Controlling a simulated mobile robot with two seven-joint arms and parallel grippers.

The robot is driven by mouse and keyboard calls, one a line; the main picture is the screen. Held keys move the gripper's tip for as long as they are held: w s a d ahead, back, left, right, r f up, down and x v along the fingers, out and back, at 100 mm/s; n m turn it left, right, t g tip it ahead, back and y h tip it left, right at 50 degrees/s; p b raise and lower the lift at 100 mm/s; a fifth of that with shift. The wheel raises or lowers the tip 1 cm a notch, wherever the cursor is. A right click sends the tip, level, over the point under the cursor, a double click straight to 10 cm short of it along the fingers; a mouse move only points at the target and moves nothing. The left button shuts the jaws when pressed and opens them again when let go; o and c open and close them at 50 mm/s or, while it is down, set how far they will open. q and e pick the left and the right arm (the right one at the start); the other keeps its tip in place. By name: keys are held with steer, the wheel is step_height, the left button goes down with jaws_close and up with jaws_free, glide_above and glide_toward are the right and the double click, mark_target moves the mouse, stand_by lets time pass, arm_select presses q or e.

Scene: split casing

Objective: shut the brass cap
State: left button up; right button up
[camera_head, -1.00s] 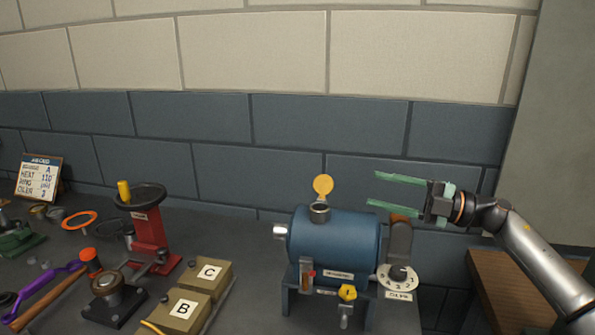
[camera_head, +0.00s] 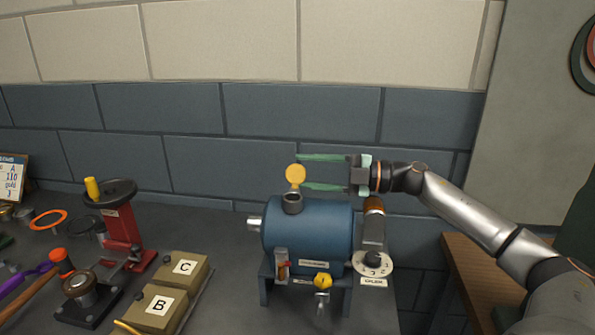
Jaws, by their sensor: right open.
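The brass cap (camera_head: 295,174) is a yellow round disc standing upright, open, at the filler neck (camera_head: 292,203) on top of the blue cylindrical casing (camera_head: 310,236). The dark mouth of the neck shows below it. My right gripper (camera_head: 300,172) comes in from the right with two green fingers spread apart. The upper fingertip appears just above the cap and the lower one beside its lower right edge. I cannot tell whether either touches it. Nothing is held. My left gripper is not in view.
An orange-topped oiler (camera_head: 374,225) with a numbered dial (camera_head: 373,262) stands right of the casing, below my gripper. Boxes C (camera_head: 184,267) and B (camera_head: 159,306) and a red press (camera_head: 122,230) stand to the left. A blue block wall (camera_head: 230,140) rises behind.

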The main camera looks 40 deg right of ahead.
steer(key=shift+x, duration=1.25)
steer(key=shift+c, duration=0.4)
jaws_close()
